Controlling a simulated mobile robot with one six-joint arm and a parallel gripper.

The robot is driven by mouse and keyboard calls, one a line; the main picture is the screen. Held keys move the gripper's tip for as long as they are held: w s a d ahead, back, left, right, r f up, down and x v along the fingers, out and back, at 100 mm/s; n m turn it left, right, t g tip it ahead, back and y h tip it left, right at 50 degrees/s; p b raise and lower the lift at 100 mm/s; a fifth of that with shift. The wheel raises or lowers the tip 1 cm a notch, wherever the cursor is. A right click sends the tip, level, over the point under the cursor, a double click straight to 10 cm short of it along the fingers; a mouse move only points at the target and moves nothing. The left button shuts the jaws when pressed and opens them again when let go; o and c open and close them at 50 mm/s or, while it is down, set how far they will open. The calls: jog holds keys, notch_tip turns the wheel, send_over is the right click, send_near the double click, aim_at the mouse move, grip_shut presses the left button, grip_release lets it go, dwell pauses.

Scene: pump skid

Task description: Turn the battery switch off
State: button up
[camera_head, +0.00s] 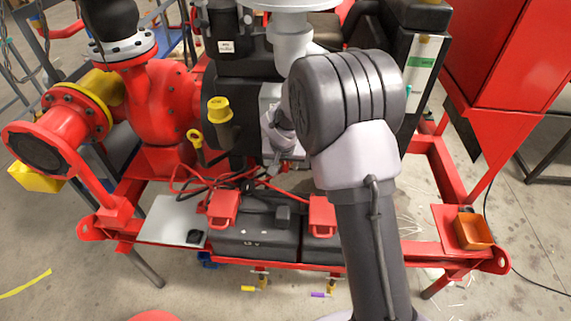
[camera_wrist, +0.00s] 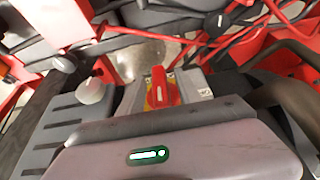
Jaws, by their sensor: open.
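The battery switch appears to be the red handle (camera_wrist: 160,86) over a yellow plate, in the middle of the wrist view. Grey surfaces flank it on both sides. The handle points away from the wrist camera, up the picture. My gripper (camera_head: 279,135) is open, by the front of the engine in the head view. I cannot tell whether the fingers touch the handle. My arm hides the switch in the head view.
Black batteries (camera_head: 257,238) with red terminal covers sit low on the red skid frame (camera_head: 437,252). A yellow cap (camera_head: 219,108) and the red pump (camera_head: 160,103) are left of my gripper. Cables (camera_head: 243,183) run above the batteries.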

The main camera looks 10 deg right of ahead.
jog(key=shift+r, duration=0.1)
grip_shut()
